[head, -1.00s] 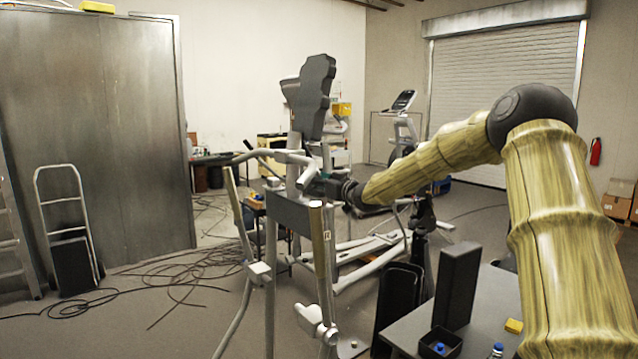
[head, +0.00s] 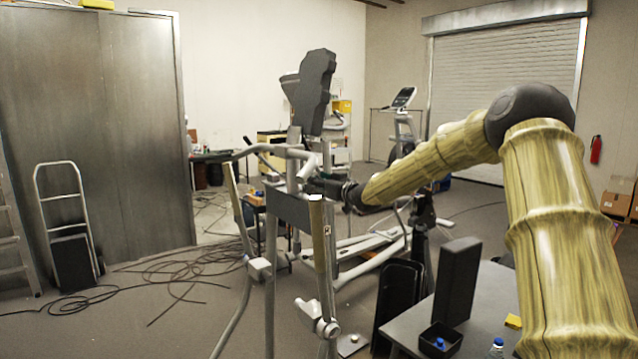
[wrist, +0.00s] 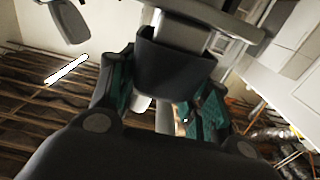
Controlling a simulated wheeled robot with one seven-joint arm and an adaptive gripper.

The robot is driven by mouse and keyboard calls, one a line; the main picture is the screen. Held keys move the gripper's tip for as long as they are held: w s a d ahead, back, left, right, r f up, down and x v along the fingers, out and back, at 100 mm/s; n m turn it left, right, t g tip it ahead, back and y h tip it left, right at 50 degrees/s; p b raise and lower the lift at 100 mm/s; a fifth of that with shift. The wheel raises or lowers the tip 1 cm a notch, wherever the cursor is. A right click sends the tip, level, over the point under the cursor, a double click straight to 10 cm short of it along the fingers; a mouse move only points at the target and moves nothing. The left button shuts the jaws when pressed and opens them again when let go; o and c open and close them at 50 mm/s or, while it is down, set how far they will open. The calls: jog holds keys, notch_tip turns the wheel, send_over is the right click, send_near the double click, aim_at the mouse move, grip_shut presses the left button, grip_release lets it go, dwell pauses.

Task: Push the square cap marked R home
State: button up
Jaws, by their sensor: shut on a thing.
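My gripper (head: 318,184) is at the upper frame of the grey elliptical machine (head: 292,210), just behind and above its dark crosspiece. In the wrist view its two teal-padded fingers (wrist: 163,100) stand either side of a dark grey squarish block (wrist: 176,66) and are shut on it. I see no mark on this block and cannot tell whether it is the square cap. A small letter R label (head: 327,231) shows on the tan face of the machine's right upright post (head: 318,245). The contact behind the fingers is hidden.
A table (head: 408,328) at the lower right holds a tall black block (head: 456,282), a black open box (head: 440,340) with a blue item, a bottle (head: 497,348) and a yellow block (head: 513,321). Cables (head: 190,275) lie on the floor at left.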

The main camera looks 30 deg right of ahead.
jog(key=shift+f+b, duration=0.45)
jog(key=shift+f, duration=0.55)
dwell(1.6)
jog(key=o, duration=1)
jog(key=shift+s, duration=0.1)
jog(key=s+d, duration=0.1)
jog(key=s, duration=1)
jog(key=shift+s, duration=0.35)
jog(key=shift+d, duration=0.1)
